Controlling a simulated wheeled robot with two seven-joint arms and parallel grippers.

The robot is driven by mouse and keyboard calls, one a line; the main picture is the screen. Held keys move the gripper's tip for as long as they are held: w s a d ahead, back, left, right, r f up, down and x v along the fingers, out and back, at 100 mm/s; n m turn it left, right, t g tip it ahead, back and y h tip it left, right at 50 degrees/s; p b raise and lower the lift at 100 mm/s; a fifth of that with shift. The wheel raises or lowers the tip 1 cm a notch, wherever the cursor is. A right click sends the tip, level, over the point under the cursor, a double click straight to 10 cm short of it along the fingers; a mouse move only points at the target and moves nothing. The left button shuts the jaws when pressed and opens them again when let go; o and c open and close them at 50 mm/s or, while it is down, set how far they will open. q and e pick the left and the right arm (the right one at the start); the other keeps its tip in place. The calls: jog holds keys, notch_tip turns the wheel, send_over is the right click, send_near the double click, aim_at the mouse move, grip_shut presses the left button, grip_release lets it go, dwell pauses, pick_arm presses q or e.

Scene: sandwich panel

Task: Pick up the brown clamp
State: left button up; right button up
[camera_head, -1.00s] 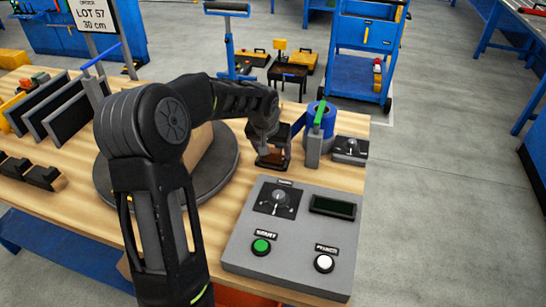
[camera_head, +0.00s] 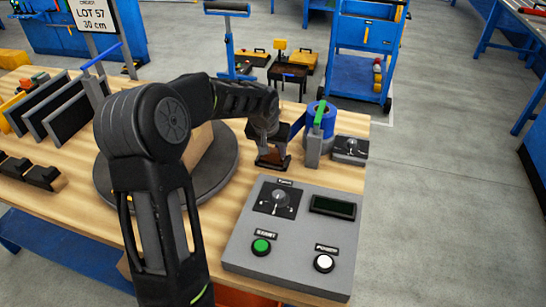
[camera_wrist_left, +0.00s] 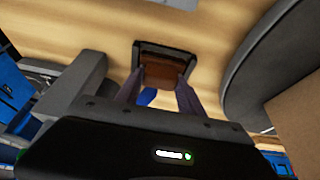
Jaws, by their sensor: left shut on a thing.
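The brown clamp (camera_head: 273,158) stands on the wooden table between the round grey turntable and the tape stand; it also shows in the left wrist view (camera_wrist_left: 162,72), over a dark base plate. My left gripper (camera_head: 272,146) reaches down onto it from above. In the left wrist view its two fingers (camera_wrist_left: 160,86) lie on either side of the clamp and are shut on it. The fingers partly cover the clamp. My right gripper is in neither view.
A grey stand with a green top (camera_head: 314,145) and a blue tape roll (camera_head: 324,113) are close on the right. A grey control box (camera_head: 240,262) with buttons lies in front. The round turntable (camera_head: 232,165) is on the left. A small dial box (camera_head: 350,147) sits at the right edge.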

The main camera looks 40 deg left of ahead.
pick_arm(q)
notch_tip(320, 180, up, 10)
jog(key=shift+b, duration=0.4)
dwell(0.3)
dwell(0.5)
notch_tip(320, 180, up, 5)
jog(key=p, duration=0.4)
send_over(272, 151)
dwell(0.3)
